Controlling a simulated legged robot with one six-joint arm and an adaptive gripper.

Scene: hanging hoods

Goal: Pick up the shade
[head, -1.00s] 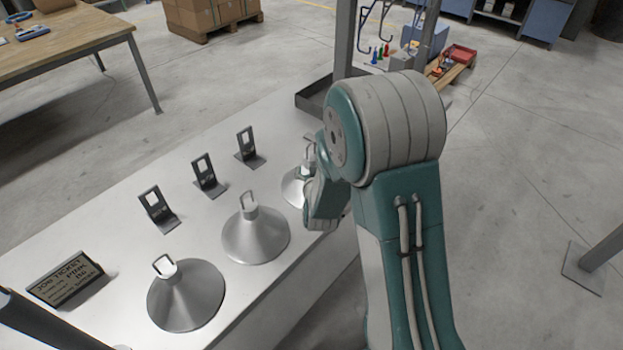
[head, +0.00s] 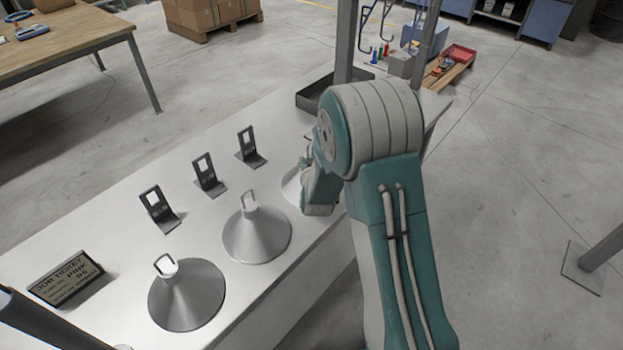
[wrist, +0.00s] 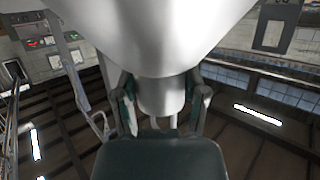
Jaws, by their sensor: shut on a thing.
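My gripper (wrist: 164,103) is shut on the neck of a pale metal shade (wrist: 160,35). In the wrist view the shade's wide cone fills the top and its narrow neck sits between the two fingers. In the head view my arm mostly hides my gripper and the farthest shade (head: 291,188), of which only the left part shows. I cannot tell there whether it is clear of the table. Two more silver conical shades with wire loops on top, a middle one (head: 257,238) and a near one (head: 187,300), stand on the white table (head: 110,190).
Three dark upright brackets (head: 160,208) stand in a row left of the shades. A job ticket sign (head: 65,278) is at the near left. A dark tray (head: 318,92) and a post with hooks (head: 366,40) are at the back. A wooden bench (head: 75,45) stands far left.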

